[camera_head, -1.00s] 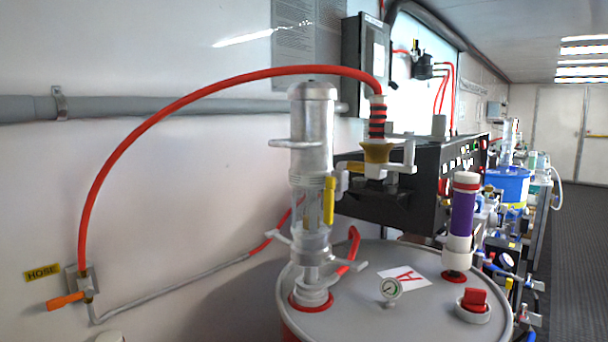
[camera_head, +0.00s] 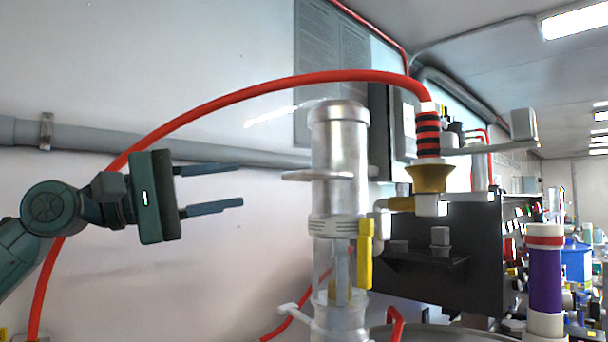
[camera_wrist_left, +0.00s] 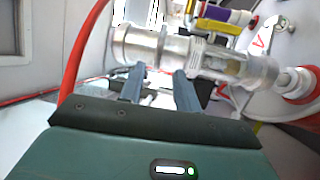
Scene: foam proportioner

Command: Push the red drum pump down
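The drum pump (camera_head: 340,150) is an upright silver cylinder with a clear lower section and a side flange. It stands in the middle of the head view; its foot is cut off below. In the left wrist view the pump (camera_wrist_left: 200,55) lies across the picture just beyond my fingertips. My left gripper (camera_head: 241,186) is open and empty, left of the pump at about flange height, fingers pointing toward it. In the wrist view my left gripper (camera_wrist_left: 158,72) shows its two fingers apart. My right gripper is in neither view.
A red hose (camera_head: 260,88) arches over the pump to a brass fitting (camera_head: 430,178). A yellow handle (camera_head: 365,252) sits against the pump's right side. A purple cylinder (camera_head: 545,282) and black panel (camera_head: 475,250) are to the right. The grey drum lid (camera_head: 440,334) barely shows below.

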